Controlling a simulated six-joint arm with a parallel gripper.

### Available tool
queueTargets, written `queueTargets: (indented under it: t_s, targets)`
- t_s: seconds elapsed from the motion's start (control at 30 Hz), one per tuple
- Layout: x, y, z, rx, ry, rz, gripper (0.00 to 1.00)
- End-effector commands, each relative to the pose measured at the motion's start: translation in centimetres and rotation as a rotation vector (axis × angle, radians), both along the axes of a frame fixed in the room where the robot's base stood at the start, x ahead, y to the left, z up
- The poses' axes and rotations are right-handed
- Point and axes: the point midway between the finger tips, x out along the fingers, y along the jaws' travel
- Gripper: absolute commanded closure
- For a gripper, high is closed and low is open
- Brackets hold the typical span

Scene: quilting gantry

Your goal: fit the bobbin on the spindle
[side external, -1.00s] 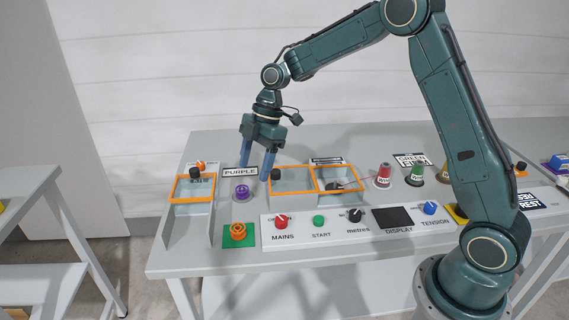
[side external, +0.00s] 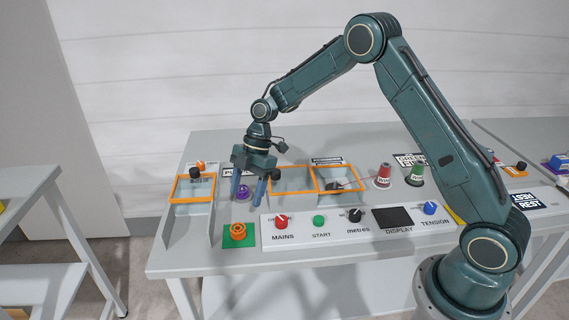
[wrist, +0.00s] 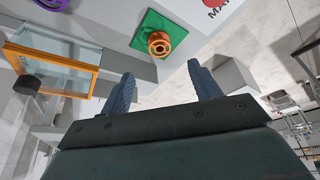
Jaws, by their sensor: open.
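An orange bobbin (side external: 238,231) stands on a green square pad (side external: 250,241) near the table's front edge. It also shows in the wrist view (wrist: 158,43), just beyond the fingertips. My gripper (side external: 246,203) is open and empty, pointing down behind the orange bobbin and apart from it. In the wrist view the open fingers (wrist: 160,72) have nothing between them. A purple round piece (side external: 243,192) by the PURPLE label is seen between the fingers in the side view, partly covered. I cannot tell which part is the spindle.
A control panel (side external: 335,236) with knobs lies to the right. Red (side external: 383,177) and green (side external: 417,174) cones stand further right. The table's front strip is clear.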

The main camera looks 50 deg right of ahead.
Motion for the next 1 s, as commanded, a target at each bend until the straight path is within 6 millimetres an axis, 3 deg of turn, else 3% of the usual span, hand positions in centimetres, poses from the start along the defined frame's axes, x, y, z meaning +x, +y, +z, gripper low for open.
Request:
queueTargets:
  t_s: [0.3, 0.73, 1.0]
  targets:
    - [0.0, 1.5, -3.7, -0.001, 0.001, -0.001, 0.38]
    - [0.0, 2.0, -4.7, -0.001, 0.002, 0.001, 0.38]
    - [0.0, 3.2, -7.4, -0.002, 0.003, 0.0, 0.38]
